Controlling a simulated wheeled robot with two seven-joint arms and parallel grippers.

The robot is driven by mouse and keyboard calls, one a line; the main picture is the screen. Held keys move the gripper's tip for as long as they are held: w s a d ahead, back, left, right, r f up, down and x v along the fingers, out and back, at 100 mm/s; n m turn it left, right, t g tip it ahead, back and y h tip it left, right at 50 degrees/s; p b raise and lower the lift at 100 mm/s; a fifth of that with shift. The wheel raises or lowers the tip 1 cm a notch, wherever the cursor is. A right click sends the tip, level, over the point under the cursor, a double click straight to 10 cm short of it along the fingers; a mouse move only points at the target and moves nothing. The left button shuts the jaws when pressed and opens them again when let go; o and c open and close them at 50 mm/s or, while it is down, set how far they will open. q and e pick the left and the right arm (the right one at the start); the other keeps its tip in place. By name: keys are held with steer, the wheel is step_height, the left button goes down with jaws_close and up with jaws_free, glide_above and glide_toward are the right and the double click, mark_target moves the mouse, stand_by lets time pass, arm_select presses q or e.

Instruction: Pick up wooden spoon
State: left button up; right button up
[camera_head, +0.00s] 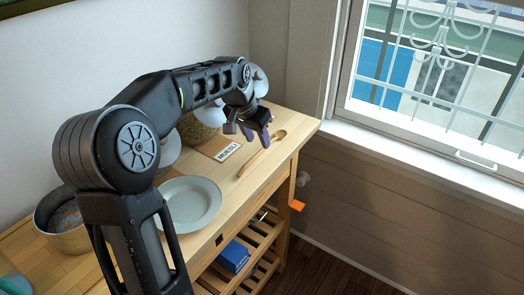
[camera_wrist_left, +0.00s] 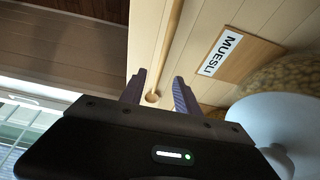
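The wooden spoon (camera_head: 262,156) lies on the wooden cart top, its bowl toward the back right and its handle toward the front left. My left gripper (camera_head: 256,135) is above the cart near the bowl end of the spoon. In the left wrist view the two fingers of the left gripper (camera_wrist_left: 160,79) are apart with nothing between them in their hold. There the handle of the spoon (camera_wrist_left: 168,40) runs up beyond the fingertips and its bowl shows between the fingers, below them. My right gripper is not in view.
A MUESLI label card (camera_head: 228,152) lies beside the spoon, near a jar of muesli (camera_head: 196,131). A pale plate (camera_head: 192,203) and a metal pot (camera_head: 62,222) stand farther left. A blue box (camera_head: 233,257) is on the lower shelf. A window sill is at right.

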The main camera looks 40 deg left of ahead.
mark_target(261, 149)
arm_select(q)
steer(key=shift+p+x, duration=0.45)
steer(key=shift+x, duration=2.2)
steer(key=shift+s, duration=0.1)
steer(key=shift+c, duration=0.6)
jaws_close()
